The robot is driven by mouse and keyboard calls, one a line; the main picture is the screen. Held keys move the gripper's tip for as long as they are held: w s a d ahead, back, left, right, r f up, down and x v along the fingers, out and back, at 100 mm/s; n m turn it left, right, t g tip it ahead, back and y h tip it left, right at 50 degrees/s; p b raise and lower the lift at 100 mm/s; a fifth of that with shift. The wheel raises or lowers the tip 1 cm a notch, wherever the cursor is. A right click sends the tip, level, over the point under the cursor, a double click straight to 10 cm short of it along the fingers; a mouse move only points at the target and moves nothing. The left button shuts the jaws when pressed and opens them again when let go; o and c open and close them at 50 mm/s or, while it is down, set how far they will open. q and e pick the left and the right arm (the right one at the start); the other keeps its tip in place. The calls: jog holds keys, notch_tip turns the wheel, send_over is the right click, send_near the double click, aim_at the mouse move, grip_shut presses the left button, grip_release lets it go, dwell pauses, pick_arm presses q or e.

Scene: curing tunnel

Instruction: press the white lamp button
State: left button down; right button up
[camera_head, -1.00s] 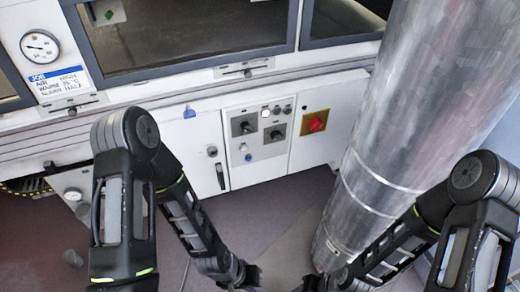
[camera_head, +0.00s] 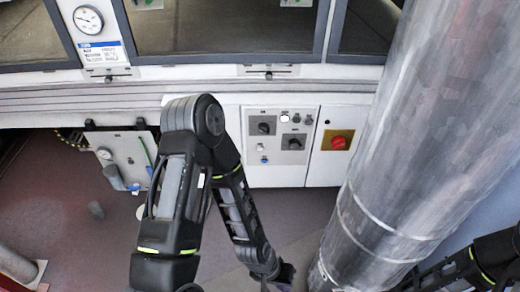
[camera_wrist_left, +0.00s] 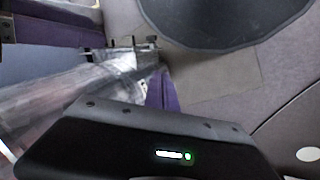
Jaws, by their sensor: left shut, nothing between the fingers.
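The white lamp button (camera_head: 285,117) is a small bright white spot at the top of the grey control plate (camera_head: 278,136) on the machine's white front. Dark knobs sit below and beside it. My left gripper (camera_head: 286,277) is low in the head view, at the end of the arm, well below the control plate and apart from it. It is small and dark there; I see nothing held. The left wrist view does not show the button. My right arm enters at the lower right, but its gripper is out of view.
A thick metal duct (camera_head: 410,130) stands right of the panel, close to my arms. A red emergency button (camera_head: 339,142) on a yellow plate is right of the knobs. A pale button (camera_head: 261,147) sits lower left on the plate. Open floor (camera_head: 90,235) lies at left.

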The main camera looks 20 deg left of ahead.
aim_at(260, 149)
pick_arm(q)
jog(key=w+a+f+t+b, duration=0.2)
jog(key=w+a+b, duration=0.15)
jog(key=w, duration=0.45)
jog(key=w+a+f+n+t+b, duration=0.1)
jog(key=w+a+t+b, duration=0.2)
jog(key=w, duration=0.4)
jog(key=w+a+f+t+b, duration=0.1)
jog(key=w+f+t+b, duration=0.1)
jog(key=w+b, duration=0.45)
jog(key=w+a+r+t+b, duration=0.2)
jog(key=w+a+t+b, duration=0.1)
jog(key=w+a, duration=0.3)
jog(key=w+a+r+t+b, duration=0.3)
jog(key=w+a, duration=0.4)
jog(key=a, duration=0.4)
jog(key=shift+r+m, duration=0.25)
jog(key=shift+m, duration=0.15)
jog(key=shift+w, duration=0.1)
jog(key=w+a+b, duration=0.1)
jog(key=w+a, duration=0.2)
jog(key=w, duration=0.4)
jog(key=shift+w+a, duration=0.35)
jog(key=shift+w, duration=0.1)
